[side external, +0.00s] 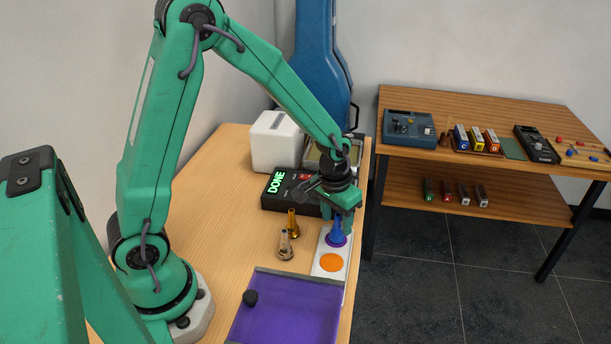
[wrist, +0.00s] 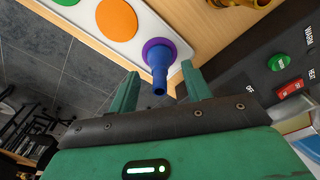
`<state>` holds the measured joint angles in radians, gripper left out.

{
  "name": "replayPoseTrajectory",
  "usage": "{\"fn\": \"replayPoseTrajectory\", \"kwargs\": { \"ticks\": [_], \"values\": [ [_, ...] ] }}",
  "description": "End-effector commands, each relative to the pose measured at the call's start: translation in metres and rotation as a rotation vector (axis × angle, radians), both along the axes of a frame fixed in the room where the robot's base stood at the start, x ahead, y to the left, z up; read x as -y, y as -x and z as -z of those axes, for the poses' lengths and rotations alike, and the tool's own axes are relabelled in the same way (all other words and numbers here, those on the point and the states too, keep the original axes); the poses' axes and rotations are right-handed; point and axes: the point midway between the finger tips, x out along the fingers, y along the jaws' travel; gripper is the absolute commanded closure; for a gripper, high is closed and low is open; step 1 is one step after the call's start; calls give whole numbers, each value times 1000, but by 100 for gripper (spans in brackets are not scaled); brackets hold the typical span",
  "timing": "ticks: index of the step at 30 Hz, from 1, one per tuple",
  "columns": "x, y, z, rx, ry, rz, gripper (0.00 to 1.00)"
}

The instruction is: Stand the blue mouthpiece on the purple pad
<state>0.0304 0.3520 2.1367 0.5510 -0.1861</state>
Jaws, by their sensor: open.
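The blue mouthpiece (side external: 337,232) stands upright on the purple pad (side external: 328,241), wide end down. In the wrist view the mouthpiece (wrist: 160,66) points its narrow end towards me, and the purple pad (wrist: 148,45) shows as a rim around its base. My gripper (side external: 340,212) is just above the mouthpiece in the side view. In the wrist view my gripper (wrist: 160,73) is open, with one finger on each side of the mouthpiece and visible gaps between. The upper part of the mouthpiece is partly hidden by the fingers in the side view.
The white strip (side external: 322,272) also bears an orange pad (side external: 331,262). A gold mouthpiece (side external: 292,224) and a pale brownish one (side external: 285,246) stand to its left. A black box (side external: 275,203) showing "DONE" is behind. A purple tray (side external: 290,312) lies in front.

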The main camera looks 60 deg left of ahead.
Motion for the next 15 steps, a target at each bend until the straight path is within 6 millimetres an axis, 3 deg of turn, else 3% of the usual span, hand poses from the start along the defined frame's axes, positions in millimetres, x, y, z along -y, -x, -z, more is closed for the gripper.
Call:
{"fn": "replayPoseTrajectory", "kwargs": {
  "ticks": [15],
  "values": [
    [0, 7, -74, 4, 0, 0, 51]
  ]
}}
